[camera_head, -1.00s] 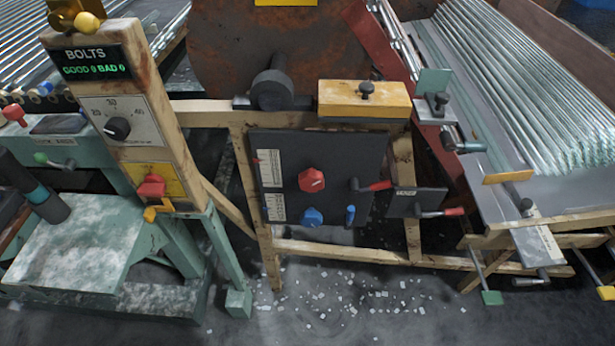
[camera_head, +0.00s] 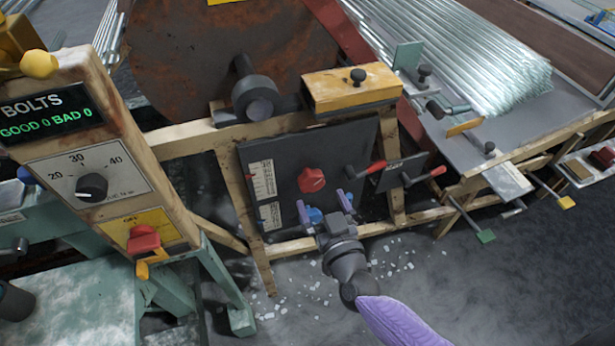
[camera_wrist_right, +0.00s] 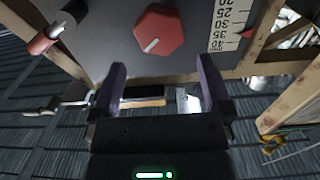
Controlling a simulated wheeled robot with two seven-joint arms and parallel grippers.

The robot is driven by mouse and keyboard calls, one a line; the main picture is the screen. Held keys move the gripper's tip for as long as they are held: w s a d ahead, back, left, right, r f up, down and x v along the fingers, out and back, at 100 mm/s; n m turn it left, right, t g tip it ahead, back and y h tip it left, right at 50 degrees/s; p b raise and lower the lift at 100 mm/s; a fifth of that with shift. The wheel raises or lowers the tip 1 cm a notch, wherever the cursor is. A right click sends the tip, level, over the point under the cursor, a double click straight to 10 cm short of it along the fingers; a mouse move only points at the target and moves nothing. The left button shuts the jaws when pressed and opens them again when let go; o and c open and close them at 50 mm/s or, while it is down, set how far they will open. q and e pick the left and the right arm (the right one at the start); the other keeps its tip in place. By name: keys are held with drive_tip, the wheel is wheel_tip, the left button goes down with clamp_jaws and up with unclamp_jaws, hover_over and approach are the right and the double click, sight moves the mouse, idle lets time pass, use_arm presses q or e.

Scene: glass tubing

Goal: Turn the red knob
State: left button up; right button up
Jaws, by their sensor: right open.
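The red knob (camera_head: 312,179) sits on a dark panel (camera_head: 275,157) in the middle of the head view. It also shows at the top of the right wrist view (camera_wrist_right: 159,30), with a white pointer line. My right gripper (camera_head: 322,205) is open and empty just below the knob in the head view, apart from it. In the right wrist view its two purple fingers (camera_wrist_right: 161,70) stand wide apart, with the knob beyond their tips. The gripper partly hides the blue knob (camera_head: 314,215) low on the panel. My left gripper is not in view.
Red-handled levers (camera_head: 376,168) stick out right of the knob. Another red knob (camera_head: 143,240) sits on the yellow plate of the left post, below a black dial (camera_head: 91,187). A yellow block (camera_head: 350,92) is above the panel. Wooden beams frame the panel.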

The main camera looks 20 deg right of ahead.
sight(313, 184)
drive_tip(key=w, duration=0.2)
drive_tip(key=w+b, duration=0.1)
drive_tip(key=w, duration=0.2)
drive_tip(key=shift+w+a+f, duration=0.15)
drive_tip(key=shift+w+f, duration=0.05)
drive_tip(key=shift+w+r+b, duration=0.1)
drive_tip(key=shift+w+b, duration=0.25)
drive_tip(key=shift+w, duration=0.25)
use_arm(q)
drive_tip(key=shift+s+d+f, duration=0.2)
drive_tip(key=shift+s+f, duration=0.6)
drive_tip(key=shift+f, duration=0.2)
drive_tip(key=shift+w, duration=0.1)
use_arm(e)
drive_tip(key=c, duration=1.1)
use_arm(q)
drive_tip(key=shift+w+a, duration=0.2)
